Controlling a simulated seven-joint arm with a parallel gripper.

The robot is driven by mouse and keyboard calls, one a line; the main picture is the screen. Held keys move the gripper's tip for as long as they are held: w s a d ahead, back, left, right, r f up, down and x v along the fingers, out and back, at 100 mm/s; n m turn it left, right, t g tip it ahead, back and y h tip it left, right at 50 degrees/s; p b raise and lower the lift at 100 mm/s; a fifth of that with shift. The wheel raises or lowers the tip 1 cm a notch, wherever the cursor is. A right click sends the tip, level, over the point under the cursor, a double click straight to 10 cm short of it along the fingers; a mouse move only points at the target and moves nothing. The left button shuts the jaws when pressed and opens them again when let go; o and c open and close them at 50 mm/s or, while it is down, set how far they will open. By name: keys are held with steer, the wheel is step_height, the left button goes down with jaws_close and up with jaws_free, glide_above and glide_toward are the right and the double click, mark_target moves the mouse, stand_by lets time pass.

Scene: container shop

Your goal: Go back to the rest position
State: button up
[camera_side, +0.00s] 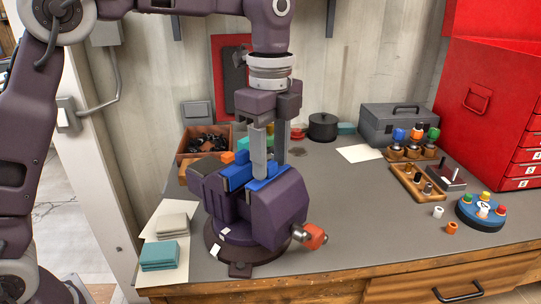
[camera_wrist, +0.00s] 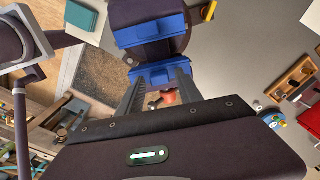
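My gripper (camera_side: 270,168) points straight down over the purple bench vise (camera_side: 277,211). Its two fingers are apart, with no object seen between them. In the side view the fingertips are close above or beside the vise's blue jaws (camera_side: 268,184); I cannot tell whether they touch. In the wrist view my gripper (camera_wrist: 158,78) shows its fingers spread, with the blue jaws (camera_wrist: 153,30) beyond them. The vise jaws stand apart with a dark gap between them. The vise's orange handle knob (camera_side: 314,236) sticks out at the lower right.
A wooden box of dark parts (camera_side: 188,158) stands behind the vise at left. Teal and grey blocks (camera_side: 159,254) lie at front left. A wooden peg tray (camera_side: 407,184), a round blue stand (camera_side: 470,212) and a red cabinet (camera_side: 490,100) are at right. The front middle bench (camera_side: 370,235) is clear.

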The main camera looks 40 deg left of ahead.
steer(key=shift+o, duration=0.2)
stand_by(0.3)
steer(key=shift+r, duration=3)
steer(key=s+a+r+n+t, duration=0.1)
steer(key=s+a+n+t, duration=0.1)
steer(key=s+a+n, duration=0.4)
steer(key=s+a+n+t, duration=0.1)
steer(key=s+n, duration=0.3)
steer(key=s, duration=0.4)
steer(key=s+a+f+n+t, duration=0.2)
steer(key=s+a+f+n, duration=0.1)
steer(key=s+f+n, duration=0.5)
steer(key=shift+s+t, duration=0.3)
steer(key=shift+s, duration=0.75)
